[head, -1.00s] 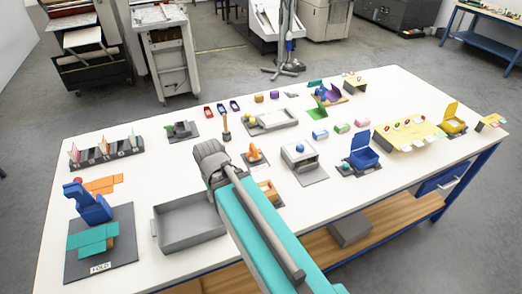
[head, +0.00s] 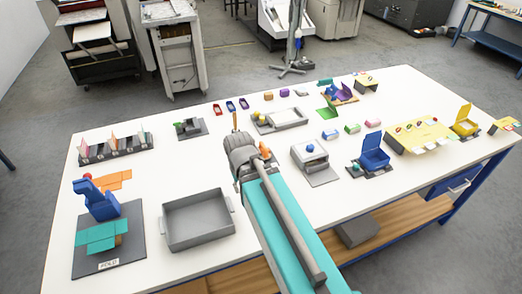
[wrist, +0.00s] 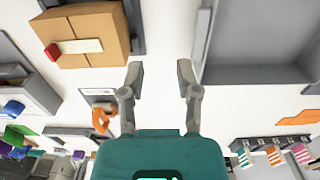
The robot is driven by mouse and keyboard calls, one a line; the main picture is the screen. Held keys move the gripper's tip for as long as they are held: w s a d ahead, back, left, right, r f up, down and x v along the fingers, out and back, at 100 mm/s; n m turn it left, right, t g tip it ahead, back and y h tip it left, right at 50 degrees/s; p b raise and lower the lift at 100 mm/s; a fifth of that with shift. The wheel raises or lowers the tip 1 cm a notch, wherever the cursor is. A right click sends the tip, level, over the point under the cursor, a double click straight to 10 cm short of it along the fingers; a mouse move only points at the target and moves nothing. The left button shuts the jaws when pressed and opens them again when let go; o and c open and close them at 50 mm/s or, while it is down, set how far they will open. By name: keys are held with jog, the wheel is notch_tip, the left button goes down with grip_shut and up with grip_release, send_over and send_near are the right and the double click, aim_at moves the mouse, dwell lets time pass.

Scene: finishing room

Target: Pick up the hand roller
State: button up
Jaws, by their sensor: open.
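The hand roller, of which a brown upright handle (head: 235,122) shows, stands on the white table just beyond my wrist in the head view. Its lower part is hidden behind my arm, and I cannot make it out in the wrist view. My gripper (wrist: 160,78) is open, with its two grey fingers apart and nothing between them. It hangs over the bare white tabletop.
A grey tray (head: 166,232) lies left of my arm. An orange tool (wrist: 102,118) sits beside the gripper, and a cardboard box (wrist: 108,22) is near it. A grey box-shaped device (head: 311,160) stands to the right.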

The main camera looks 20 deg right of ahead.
jog(key=w+d+r+h, duration=0.15)
jog(key=w+d, duration=0.25)
jog(key=w, duration=0.5)
jog(key=h+p, duration=0.2)
jog(key=h, duration=0.3)
send_near(263, 145)
jog(key=v, duration=0.3)
jog(key=shift+d+f+b, duration=0.1)
jog(key=shift+f+b, duration=0.05)
jog(key=shift+b, duration=0.2)
jog(key=b+x, duration=0.7)
jog(key=x, duration=0.1)
jog(key=shift+d+f, duration=0.1)
jog(key=shift+f, duration=0.05)
jog(key=shift+f, duration=0.1)
